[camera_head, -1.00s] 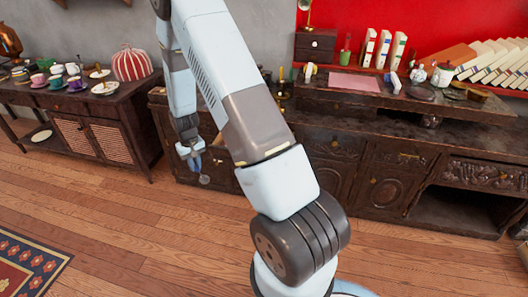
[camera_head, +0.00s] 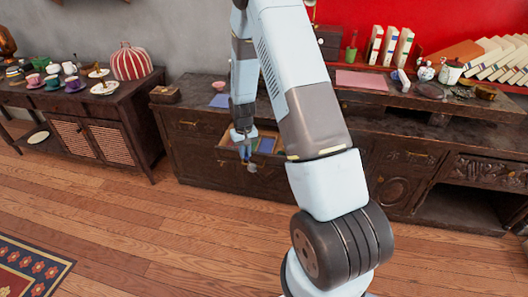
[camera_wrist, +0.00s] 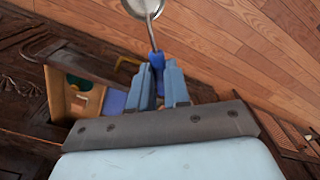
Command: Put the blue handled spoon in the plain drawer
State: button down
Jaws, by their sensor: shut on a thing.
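The spoon shows a round metal bowl (camera_wrist: 143,6) and a blue handle (camera_wrist: 156,60) in the wrist view. My gripper (camera_wrist: 160,72) is shut on the blue handle, with the bowl pointing away from the fingers. In the head view my gripper (camera_head: 244,150) is at the front of an open drawer, with the spoon's bowl (camera_head: 251,168) hanging below it. The open drawer has a light wood inside (camera_wrist: 58,95) and holds blue, green and yellow items. I cannot tell whether the spoon is over the drawer or just in front of it.
The dark cabinet (camera_head: 190,150) carries a blue item (camera_head: 219,101), a pink sheet (camera_head: 361,80), books (camera_head: 390,45) and jars on top. A side cabinet (camera_head: 130,118) with cups and a striped pot (camera_head: 132,64) stands left.

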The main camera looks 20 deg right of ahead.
aim_at(265, 150)
jog(key=z, duration=0.05)
jog(key=i, duration=1.2)
